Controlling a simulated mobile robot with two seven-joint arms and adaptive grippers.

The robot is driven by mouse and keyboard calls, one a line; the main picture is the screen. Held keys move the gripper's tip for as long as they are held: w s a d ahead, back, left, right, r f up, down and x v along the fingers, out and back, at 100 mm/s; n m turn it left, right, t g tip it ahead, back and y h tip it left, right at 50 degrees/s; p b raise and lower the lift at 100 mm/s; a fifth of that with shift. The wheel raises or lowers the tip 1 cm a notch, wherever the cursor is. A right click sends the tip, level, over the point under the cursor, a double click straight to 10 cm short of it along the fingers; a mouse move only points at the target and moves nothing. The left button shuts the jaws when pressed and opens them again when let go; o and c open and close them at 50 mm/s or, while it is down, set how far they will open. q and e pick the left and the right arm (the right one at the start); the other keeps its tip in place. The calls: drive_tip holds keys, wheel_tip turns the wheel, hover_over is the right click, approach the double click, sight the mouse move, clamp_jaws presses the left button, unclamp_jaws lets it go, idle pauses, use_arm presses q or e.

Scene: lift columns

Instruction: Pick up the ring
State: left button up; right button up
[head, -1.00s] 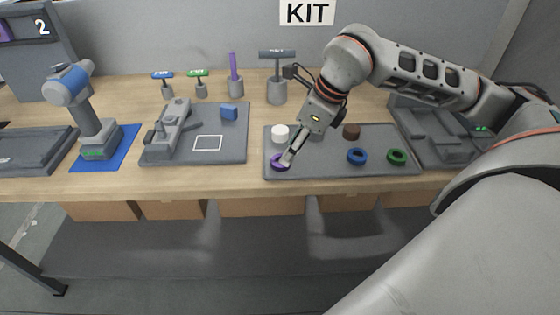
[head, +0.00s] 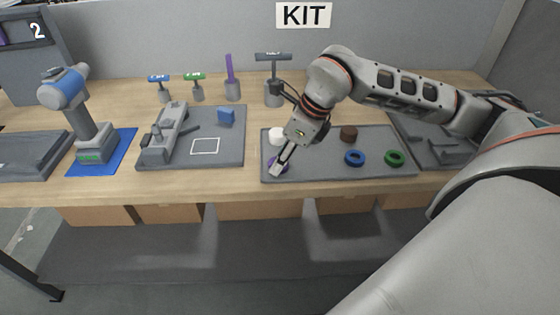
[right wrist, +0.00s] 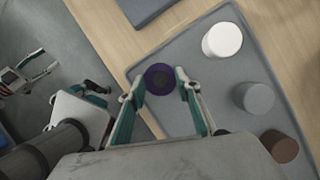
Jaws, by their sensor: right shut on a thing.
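The purple ring (right wrist: 159,70) sits between the two fingertips of my right gripper (right wrist: 160,84) in the right wrist view. The fingers touch it from both sides and are shut on it. In the head view my right gripper (head: 277,170) hangs over the left front of the grey tray (head: 315,170) and its fingers hide most of the ring. The ring is at or just above the tray; I cannot tell which. A blue ring (head: 355,158) and a green ring (head: 395,158) lie on the tray's right side.
A white cylinder (head: 277,136) stands close behind the gripper, and a brown cylinder (head: 349,134) stands farther right; a grey one (right wrist: 254,98) is between them. A grey board with a clamp (head: 220,152) lies left of the tray. Several posts stand at the back. The table's front edge is near.

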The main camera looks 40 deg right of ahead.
wheel_tip(320, 180, up, 21)
drive_tip(key=p, duration=0.4)
idle(0.4)
